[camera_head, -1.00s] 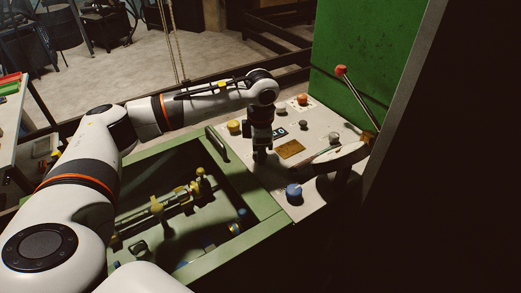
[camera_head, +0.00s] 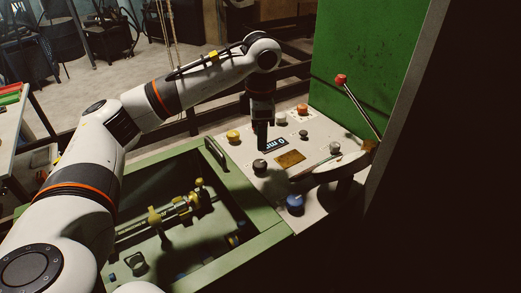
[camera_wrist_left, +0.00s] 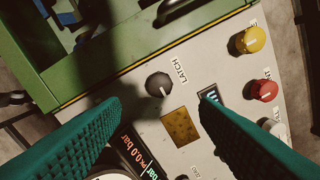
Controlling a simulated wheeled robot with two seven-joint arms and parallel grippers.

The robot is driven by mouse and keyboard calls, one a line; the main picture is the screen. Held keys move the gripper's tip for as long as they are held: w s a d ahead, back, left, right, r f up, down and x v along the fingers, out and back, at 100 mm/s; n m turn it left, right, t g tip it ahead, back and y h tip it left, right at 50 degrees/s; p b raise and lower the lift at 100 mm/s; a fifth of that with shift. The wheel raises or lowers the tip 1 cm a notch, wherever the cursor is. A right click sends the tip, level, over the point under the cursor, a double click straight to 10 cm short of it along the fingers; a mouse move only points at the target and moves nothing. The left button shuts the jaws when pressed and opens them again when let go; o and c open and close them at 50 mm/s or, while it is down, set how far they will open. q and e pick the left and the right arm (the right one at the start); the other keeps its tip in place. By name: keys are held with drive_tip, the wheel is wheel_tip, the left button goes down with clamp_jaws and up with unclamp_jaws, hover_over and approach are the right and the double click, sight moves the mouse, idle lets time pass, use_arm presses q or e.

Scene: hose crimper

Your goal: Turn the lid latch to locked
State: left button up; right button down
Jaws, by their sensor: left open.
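The latch knob (camera_head: 260,167) is a round dark knob on the pale control panel (camera_head: 240,152), near the green housing. In the left wrist view the knob (camera_wrist_left: 159,86) stands beside the printed word LATCH, with a short white mark on its top. I cannot tell which setting the mark points to. My left gripper (camera_head: 263,148) hangs above the panel, fingers pointing down, apart from the knob. In the left wrist view its two green ribbed fingers (camera_wrist_left: 160,102) are spread wide with nothing between them, and the knob shows between their tips. My right gripper is not in view.
Yellow (camera_wrist_left: 251,40), red (camera_wrist_left: 264,90) and several other knobs stand near the latch knob. A blue knob (camera_head: 295,204) is at the panel's front. A red-tipped lever (camera_head: 341,79) rises at right. The green box (camera_head: 265,240) with a dark handle is at left.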

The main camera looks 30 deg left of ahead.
use_arm(q)
wheel_tip(320, 180, up, 3)
drive_tip(key=shift+f, duration=0.2)
idle(0.4)
